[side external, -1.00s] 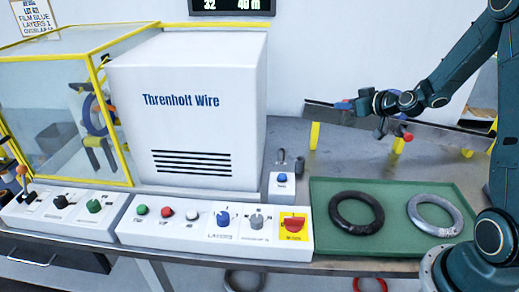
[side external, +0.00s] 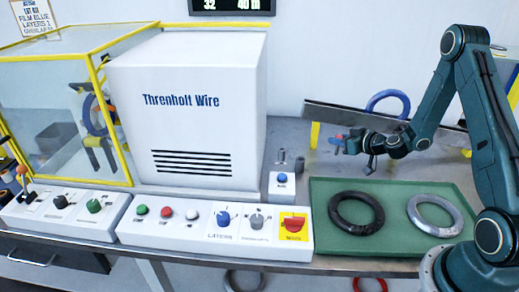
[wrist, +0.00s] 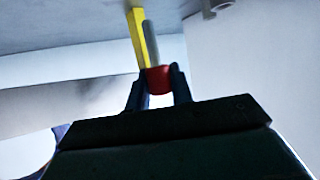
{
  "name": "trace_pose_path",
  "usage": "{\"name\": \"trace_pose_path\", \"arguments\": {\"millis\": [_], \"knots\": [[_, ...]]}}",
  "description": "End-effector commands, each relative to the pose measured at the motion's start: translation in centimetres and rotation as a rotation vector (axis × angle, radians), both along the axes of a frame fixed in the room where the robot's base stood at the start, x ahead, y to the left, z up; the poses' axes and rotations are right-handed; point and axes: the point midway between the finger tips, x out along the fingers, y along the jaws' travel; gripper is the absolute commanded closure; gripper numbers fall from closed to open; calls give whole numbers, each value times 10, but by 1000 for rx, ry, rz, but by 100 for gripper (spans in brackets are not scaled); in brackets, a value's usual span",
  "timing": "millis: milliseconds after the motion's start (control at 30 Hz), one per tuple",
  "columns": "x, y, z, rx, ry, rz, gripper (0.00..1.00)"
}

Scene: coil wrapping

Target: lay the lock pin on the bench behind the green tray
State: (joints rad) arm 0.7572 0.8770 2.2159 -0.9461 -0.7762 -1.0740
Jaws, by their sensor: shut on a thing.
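In the wrist view my gripper (wrist: 160,88) is shut on the red knob of the lock pin (wrist: 157,80). The pin's grey shaft points away from the fingers, and a yellow post shows close beside it in the picture. In the side view my gripper (side external: 347,139) is above the bench, behind and above the back left part of the green tray (side external: 318,215). A small red and blue spot shows at its tip there, but the pin is too small to make out. The tray holds a dark ring (side external: 356,231) and a grey ring (side external: 413,213).
A sloping metal chute (side external: 320,111) on yellow posts stands behind my gripper, with a blue ring (side external: 372,102) at it. A box with a blue button (side external: 282,178) and grey pegs stands left of the tray. The white machine (side external: 200,130) is farther left.

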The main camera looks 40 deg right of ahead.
Motion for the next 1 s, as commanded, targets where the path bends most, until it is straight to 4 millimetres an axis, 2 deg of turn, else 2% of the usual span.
{"name": "trace_pose_path", "arguments": {"millis": [200, 567, 1000], "knots": [[0, 0, -21, 1, 1, 0, 100], [0, 0, -26, 0, -1, 0, 100], [0, 0, -59, 0, 1, 0, 100]]}}
